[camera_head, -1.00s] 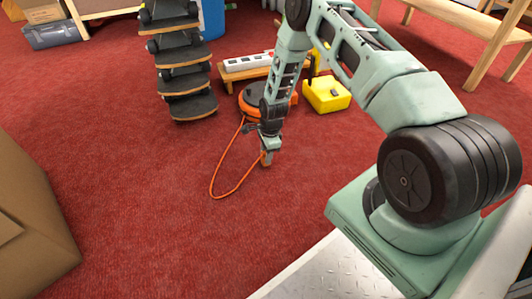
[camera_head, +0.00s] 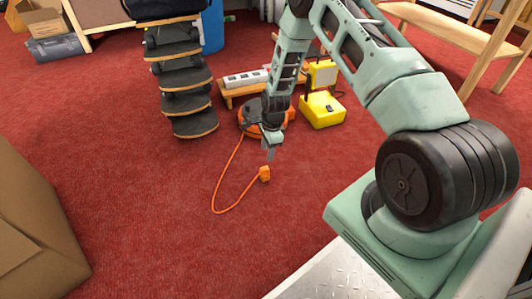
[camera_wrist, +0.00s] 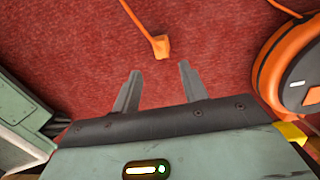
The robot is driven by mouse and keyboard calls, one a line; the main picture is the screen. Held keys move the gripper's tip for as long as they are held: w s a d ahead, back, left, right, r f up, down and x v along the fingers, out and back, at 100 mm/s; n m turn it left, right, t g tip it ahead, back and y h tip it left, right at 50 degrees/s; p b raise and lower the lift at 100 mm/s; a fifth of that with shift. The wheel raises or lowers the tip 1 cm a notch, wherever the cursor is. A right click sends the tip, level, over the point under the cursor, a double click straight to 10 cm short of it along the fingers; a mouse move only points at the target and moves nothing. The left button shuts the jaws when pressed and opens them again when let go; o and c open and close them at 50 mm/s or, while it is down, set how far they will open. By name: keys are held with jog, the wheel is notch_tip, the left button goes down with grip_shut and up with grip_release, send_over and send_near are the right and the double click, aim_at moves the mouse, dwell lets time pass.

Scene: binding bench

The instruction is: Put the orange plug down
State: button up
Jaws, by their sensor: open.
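The orange plug (camera_head: 265,173) lies on the red carpet at the end of its orange cord (camera_head: 222,190). The cord loops back to the orange reel (camera_head: 248,117), which is partly hidden behind my arm. My gripper (camera_head: 271,153) is just above and behind the plug in the head view, apart from it. In the wrist view the plug (camera_wrist: 161,46) lies beyond the fingertips of my open, empty gripper (camera_wrist: 158,75). The reel (camera_wrist: 295,70) shows at the right edge there.
A low wooden stand with a white power strip (camera_head: 246,78) and a yellow box (camera_head: 322,110) stand behind the reel. A stepped rack of dark boards (camera_head: 187,90) is to the left. A cardboard box (camera_head: 35,220) fills the lower left. Carpet in front of the plug is clear.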

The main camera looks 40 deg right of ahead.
jog(key=s+a+r+n, duration=0.2)
jog(key=a+r+n, duration=0.4)
jog(key=a+r, duration=0.45)
jog(key=s+a+r+n, duration=0.3)
jog(key=a+r+n, duration=0.3)
jog(key=a+r, duration=0.4)
jog(key=s+a+r+n, duration=0.6)
jog(key=s+r+n, duration=0.2)
jog(key=s+r, duration=0.3)
jog(key=s+r+n, duration=0.2)
jog(key=s+n, duration=0.2)
jog(key=s, duration=0.3)
jog(key=s+r+n, duration=0.2)
jog(key=s+n, duration=0.2)
jog(key=s, duration=0.3)
jog(key=shift+s+a+r+n+h+p, duration=0.2)
jog(key=shift+a+r+n+h+p, duration=0.1)
jog(key=shift+a+n+h, duration=0.15)
